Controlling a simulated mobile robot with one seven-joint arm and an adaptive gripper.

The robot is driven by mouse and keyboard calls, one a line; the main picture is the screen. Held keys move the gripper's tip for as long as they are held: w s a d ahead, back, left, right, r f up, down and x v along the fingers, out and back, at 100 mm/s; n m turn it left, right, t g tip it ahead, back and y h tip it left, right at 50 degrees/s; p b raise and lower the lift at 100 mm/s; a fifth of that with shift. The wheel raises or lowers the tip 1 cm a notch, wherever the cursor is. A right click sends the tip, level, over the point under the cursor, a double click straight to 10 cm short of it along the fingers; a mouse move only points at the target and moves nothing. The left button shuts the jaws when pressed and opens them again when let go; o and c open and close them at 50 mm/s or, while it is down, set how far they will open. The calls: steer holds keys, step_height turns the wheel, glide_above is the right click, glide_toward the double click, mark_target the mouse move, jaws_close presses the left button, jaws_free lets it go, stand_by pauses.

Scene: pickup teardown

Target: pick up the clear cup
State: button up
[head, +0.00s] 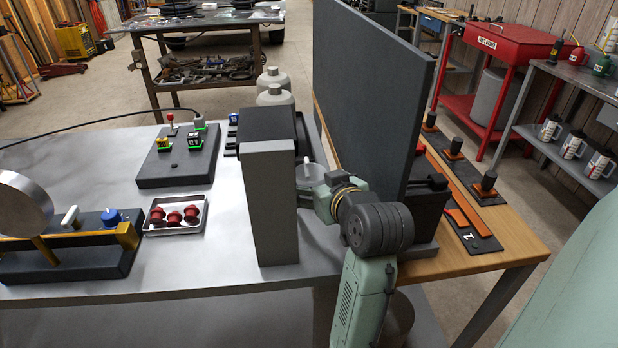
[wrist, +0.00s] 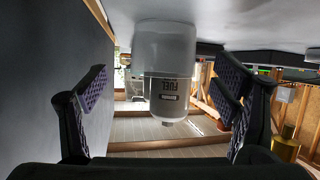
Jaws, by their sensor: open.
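The clear cup (wrist: 165,48) is straight ahead in the wrist view, between my open fingers (wrist: 165,90) and apart from both. It has a pale, translucent upper part, a darker see-through lower part with a label reading FUEL, and a small nub at its lower end. The wrist picture seems upside down, with a grey surface along its top. In the head view, a greyish cup-like piece (head: 308,178) shows in the gap between a grey block and a tall dark panel, beside my wrist. My fingers are hidden there. How far they reach around the cup is unclear.
The grey block (head: 270,205) and tall dark panel (head: 373,90) bound a narrow gap. A tray (head: 153,228) of red parts and a dark base (head: 178,175) with small connectors stand left on the metal table (head: 90,170). In the wrist view, a dark wall (wrist: 45,50) is close on the left.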

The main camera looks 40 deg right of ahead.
mark_target(305, 167)
steer(key=x, duration=0.1)
steer(key=p+x, duration=0.1)
steer(key=x, duration=0.1)
steer(key=shift+w+r+p, duration=0.15)
steer(key=shift+w+p, duration=0.15)
steer(key=shift+w, duration=0.2)
steer(key=shift+w+d+f, duration=0.2)
steer(key=shift+w+f, duration=0.1)
steer(key=shift+w, duration=0.15)
steer(key=shift+c, duration=0.5)
steer(key=c, duration=1.1)
steer(key=shift+r, duration=0.1)
steer(key=shift+c, duration=0.2)
steer(key=shift+r, duration=0.6)
steer(key=s+a, duration=0.1)
steer(key=s, duration=0.2)
steer(key=s+a, duration=0.1)
steer(key=s, duration=0.3)
steer(key=s+a+b, duration=0.1)
steer(key=s+a, duration=0.1)
steer(key=s, duration=0.2)
steer(key=shift+s+f, duration=0.15)
steer(key=b, duration=0.3)
steer(key=shift+s, duration=0.1)
